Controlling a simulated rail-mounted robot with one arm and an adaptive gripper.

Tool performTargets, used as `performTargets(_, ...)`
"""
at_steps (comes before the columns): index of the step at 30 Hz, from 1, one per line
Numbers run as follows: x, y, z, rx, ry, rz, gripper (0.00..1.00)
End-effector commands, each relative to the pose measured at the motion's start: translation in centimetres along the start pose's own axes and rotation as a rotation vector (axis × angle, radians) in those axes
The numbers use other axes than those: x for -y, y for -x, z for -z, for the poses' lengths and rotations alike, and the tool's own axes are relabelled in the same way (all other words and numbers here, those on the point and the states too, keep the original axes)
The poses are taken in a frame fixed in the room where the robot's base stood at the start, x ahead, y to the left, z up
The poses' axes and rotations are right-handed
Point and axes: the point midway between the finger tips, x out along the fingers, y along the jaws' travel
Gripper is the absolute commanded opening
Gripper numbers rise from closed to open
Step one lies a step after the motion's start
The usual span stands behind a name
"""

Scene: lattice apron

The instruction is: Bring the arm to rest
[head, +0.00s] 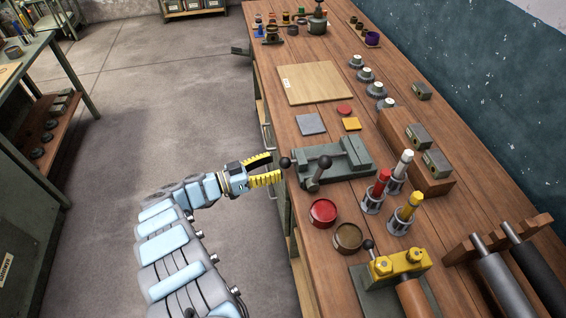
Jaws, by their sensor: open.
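My gripper (271,169) is at the end of my blue and grey arm, which reaches up from the bottom of the head view. Its two yellow ribbed fingers are spread apart with nothing between them. The fingertips are at the left edge of the wooden workbench (300,88), close to the black ball knob of a grey-green vise (345,160). I cannot tell whether they touch the knob.
Red (375,188), white (399,170) and yellow (408,209) markers stand in holders on the bench. Two round tins, a yellow clamp (398,262) and a rack of rollers (505,280) are nearer. A wooden board (312,83) lies farther back. The floor (150,110) left of the bench is clear.

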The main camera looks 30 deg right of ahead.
Motion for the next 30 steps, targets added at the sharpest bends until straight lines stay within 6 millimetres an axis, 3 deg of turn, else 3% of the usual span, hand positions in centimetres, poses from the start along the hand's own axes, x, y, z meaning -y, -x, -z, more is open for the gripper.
performTargets(3,0.0,1.7,-0.1,0.001,0.001,0.002,0.64)
performTargets(8,0.0,2.9,-0.1,0.001,0.0,0.001,0.64)
performTargets(23,0.0,2.9,-0.1,0.0,0.0,0.001,0.64)
performTargets(30,0.8,2.4,-0.9,-0.066,-0.087,0.042,0.64)
